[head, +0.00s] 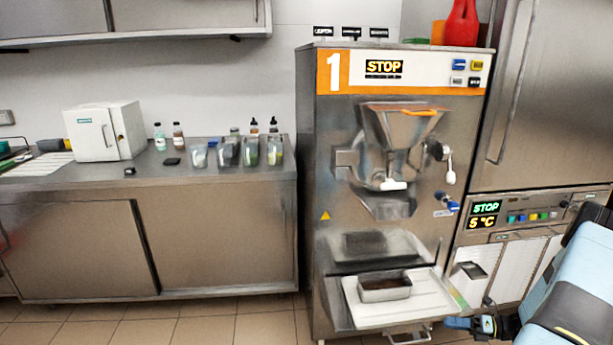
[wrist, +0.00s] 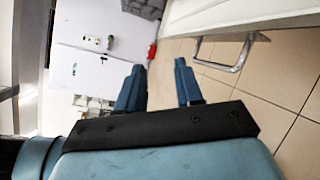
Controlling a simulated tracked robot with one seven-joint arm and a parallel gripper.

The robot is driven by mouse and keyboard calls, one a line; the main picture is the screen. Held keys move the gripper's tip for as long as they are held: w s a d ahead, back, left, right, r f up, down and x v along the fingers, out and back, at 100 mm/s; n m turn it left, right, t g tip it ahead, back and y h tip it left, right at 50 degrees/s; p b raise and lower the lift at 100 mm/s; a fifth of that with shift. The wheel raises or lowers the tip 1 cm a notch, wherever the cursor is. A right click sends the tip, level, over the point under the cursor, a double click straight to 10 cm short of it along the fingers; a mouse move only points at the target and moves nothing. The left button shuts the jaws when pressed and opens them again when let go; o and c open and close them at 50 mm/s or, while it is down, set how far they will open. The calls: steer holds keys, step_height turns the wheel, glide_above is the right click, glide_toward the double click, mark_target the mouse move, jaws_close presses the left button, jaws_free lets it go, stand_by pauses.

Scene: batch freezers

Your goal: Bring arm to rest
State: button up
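My gripper shows in the wrist view (wrist: 160,82) with its two blue fingers apart and nothing between them. In the head view my gripper (head: 474,325) is at the lower right, beside the front of the batch freezer (head: 335,180). My light blue arm reaches in from the right edge. The gripper is just right of the metal handle (head: 408,337) below the freezer's white shelf. That handle also shows in the wrist view (wrist: 232,66), to the right of the fingers and apart from them.
A metal pan (head: 385,288) with dark contents sits on the white shelf (head: 430,307). A steel cabinet with a control panel (head: 520,214) stands at the right, close to my arm. A steel counter (head: 215,180) with jars and a white box (head: 104,132) is at the left. Floor (head: 200,330) before it is clear.

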steer(key=a+r+n+g+h, duration=0.25)
steer(key=a+r+n, duration=0.3)
steer(key=r, duration=0.65)
steer(key=s+a+r+n+g+h, duration=0.15)
steer(key=a+r+n+h, duration=0.35)
steer(key=r, duration=0.7)
steer(key=w+a+r+n+g+h, duration=0.1)
steer(key=a+r+n+g, duration=0.15)
steer(key=r+n, duration=0.7)
steer(key=s+a+r+n+t+h, duration=0.3)
steer(key=s+a+r+n, duration=0.2)
steer(key=s+r, duration=0.5)
steer(key=s+a+r+n+t+h, duration=0.4)
steer(key=s+a+r+n, duration=0.2)
steer(key=s+r, duration=0.5)
steer(key=shift+s+a+n, duration=0.15)
steer(key=shift+s+n, duration=0.85)
steer(key=shift+s, duration=0.25)
